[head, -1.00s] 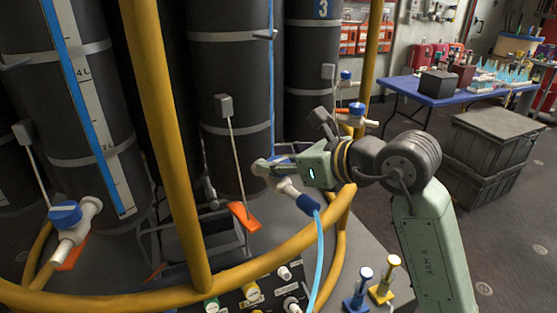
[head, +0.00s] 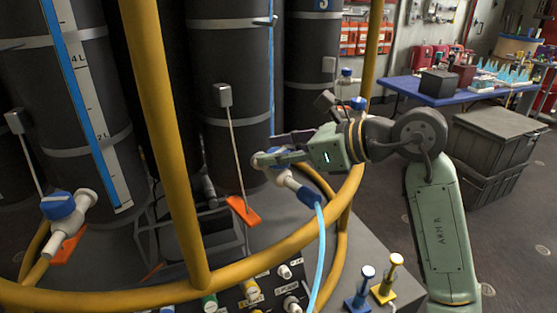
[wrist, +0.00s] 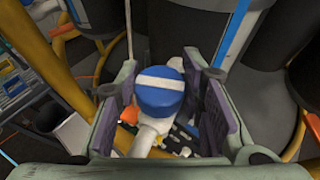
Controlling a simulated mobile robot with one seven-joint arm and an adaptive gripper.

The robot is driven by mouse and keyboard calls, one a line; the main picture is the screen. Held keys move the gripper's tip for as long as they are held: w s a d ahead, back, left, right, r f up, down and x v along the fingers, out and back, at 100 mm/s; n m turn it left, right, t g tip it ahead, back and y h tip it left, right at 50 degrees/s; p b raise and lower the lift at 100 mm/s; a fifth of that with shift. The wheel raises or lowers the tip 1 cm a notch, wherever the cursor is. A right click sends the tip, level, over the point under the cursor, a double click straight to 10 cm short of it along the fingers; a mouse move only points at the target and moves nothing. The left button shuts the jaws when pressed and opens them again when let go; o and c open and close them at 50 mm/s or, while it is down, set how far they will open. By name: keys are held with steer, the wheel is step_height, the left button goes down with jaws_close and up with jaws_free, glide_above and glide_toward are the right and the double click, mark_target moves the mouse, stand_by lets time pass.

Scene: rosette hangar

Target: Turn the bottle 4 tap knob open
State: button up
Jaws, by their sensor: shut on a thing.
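The tap knob (wrist: 162,92) is a round blue cap with a white stripe, on a white tap body (wrist: 150,138) in the wrist view. My gripper (wrist: 166,98) has a jaw on each side of the knob and is shut on it. In the head view my gripper (head: 272,158) is at the tap at the foot of the middle dark bottle (head: 232,70), largely hiding the knob. A light-blue hose (head: 320,245) hangs from the tap's outlet. No number shows on this bottle.
A yellow tubular rail (head: 262,247) curves in front of the bottles, with an upright yellow post (head: 165,130) left of my gripper. Another blue-knobbed tap (head: 60,206) is at left. An orange tag (head: 243,211) hangs nearby. Blue and yellow plungers (head: 360,285) stand below.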

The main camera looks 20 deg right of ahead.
steer(key=n+g+y+b, duration=0.1)
steer(key=n+g+y, duration=0.2)
steer(key=n+g, duration=0.1)
steer(key=shift+n+b, duration=0.35)
steer(key=shift+n, duration=0.05)
steer(key=n+g+y, duration=0.1)
steer(key=n+g, duration=0.2)
steer(key=g, duration=0.1)
steer(key=shift+r+n+g+p, duration=0.15)
steer(key=shift+n+g+p, duration=0.15)
steer(key=shift+p, duration=0.1)
steer(key=n+g+p, duration=0.3)
steer(key=p, duration=0.1)
steer(key=shift+r+g, duration=0.15)
steer(key=shift+g, duration=0.15)
steer(key=n+g+p, duration=0.1)
steer(key=p, duration=0.1)
steer(key=shift+p, duration=0.3)
steer(key=shift+n+g+p, duration=0.3)
steer(key=shift+g, duration=0.2)
steer(key=shift+f+n+p, duration=0.3)
steer(key=shift+f+p, duration=0.05)
steer(key=shift+p, duration=0.05)
steer(key=o, duration=1.2)
